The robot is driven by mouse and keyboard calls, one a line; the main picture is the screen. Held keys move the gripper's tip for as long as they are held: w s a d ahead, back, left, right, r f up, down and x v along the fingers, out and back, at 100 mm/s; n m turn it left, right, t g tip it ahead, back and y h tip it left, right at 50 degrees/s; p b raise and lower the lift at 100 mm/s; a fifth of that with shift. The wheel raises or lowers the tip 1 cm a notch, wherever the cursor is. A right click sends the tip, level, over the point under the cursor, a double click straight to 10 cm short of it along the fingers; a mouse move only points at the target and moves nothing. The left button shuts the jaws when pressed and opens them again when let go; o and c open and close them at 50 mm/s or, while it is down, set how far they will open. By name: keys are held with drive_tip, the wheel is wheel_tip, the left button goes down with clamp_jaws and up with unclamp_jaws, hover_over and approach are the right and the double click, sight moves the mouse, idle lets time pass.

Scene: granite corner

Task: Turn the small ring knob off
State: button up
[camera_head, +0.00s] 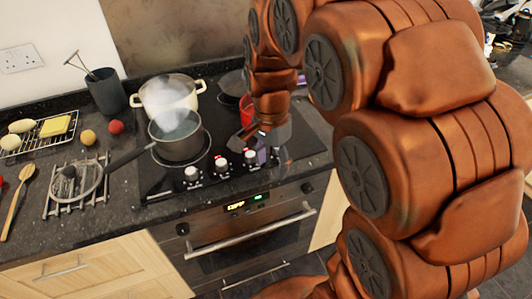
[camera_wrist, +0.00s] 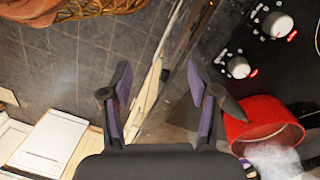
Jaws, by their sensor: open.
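A row of white-topped control knobs runs along the front of the black hob (camera_head: 155,180). The left knob (camera_head: 192,173), middle knob (camera_head: 221,165) and right knob (camera_head: 250,157) show in the head view, with red lights by them. Two knobs show in the wrist view, an upper one (camera_wrist: 277,25) and a lower one (camera_wrist: 238,67), at the upper right. I cannot tell which knob is the small ring's. My gripper (camera_head: 250,143) is over the right end of the row and may hide another knob. In the wrist view my gripper (camera_wrist: 158,82) is open and empty, its fingers left of the knobs.
A grey saucepan (camera_head: 180,140) and a cream pot (camera_head: 185,92) stand on the hob, with steam rising. A red pot (camera_head: 246,108) is close behind my gripper; it also shows steaming in the wrist view (camera_wrist: 262,112). The oven handle (camera_head: 250,232) sticks out below.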

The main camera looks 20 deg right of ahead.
drive_tip(key=s+f+n+b, duration=0.2)
drive_tip(key=s+n, duration=0.6)
drive_tip(key=s, duration=0.5)
drive_tip(key=shift+s+a+n+g, duration=0.25)
drive_tip(key=shift+s+n+g, duration=0.05)
drive_tip(key=shift+s, duration=0.05)
drive_tip(key=s+n, duration=0.4)
drive_tip(key=s, duration=0.2)
drive_tip(key=shift+s+f, duration=0.15)
drive_tip(key=shift+f, duration=0.3)
drive_tip(key=shift+a, duration=0.1)
drive_tip(key=shift+c, duration=0.2)
idle(1.0)
